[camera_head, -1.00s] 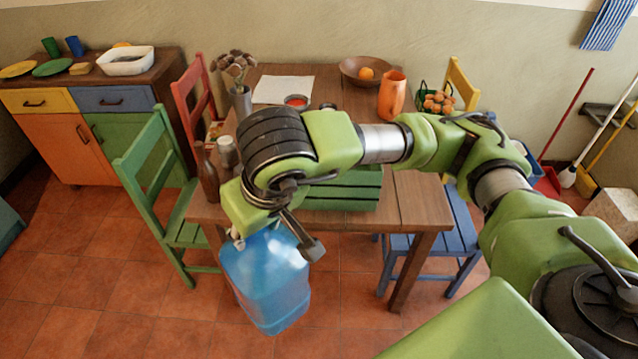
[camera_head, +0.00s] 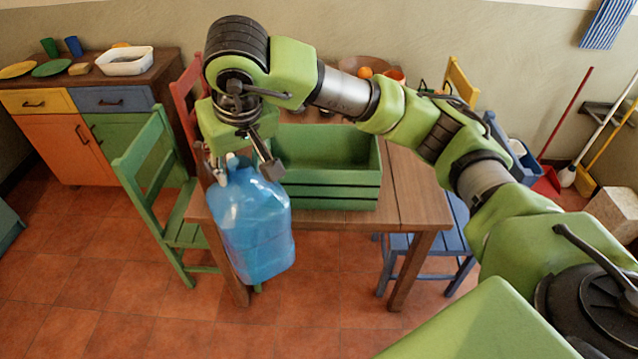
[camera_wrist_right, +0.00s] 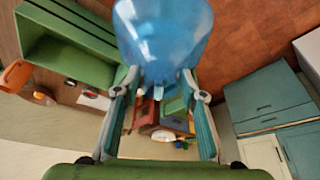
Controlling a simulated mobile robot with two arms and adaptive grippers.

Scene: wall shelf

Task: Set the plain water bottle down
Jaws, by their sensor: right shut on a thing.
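The plain water bottle (camera_head: 253,225) is a big translucent blue jug. It hangs upright, slightly tilted, in front of the near left edge of the wooden table (camera_head: 415,205) and hides part of it. My right gripper (camera_head: 238,165) is above it, shut on its narrow top. The bottle also shows in the right wrist view (camera_wrist_right: 165,30), its top between the two fingers (camera_wrist_right: 158,82). Its base appears clear of the floor. My left gripper is not in view.
A green crate (camera_head: 325,190) stands on the table just right of the bottle. A green chair (camera_head: 150,165) is close on the left, and a blue chair (camera_head: 430,245) is under the table's right side. Tiled floor (camera_head: 140,310) in front is open.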

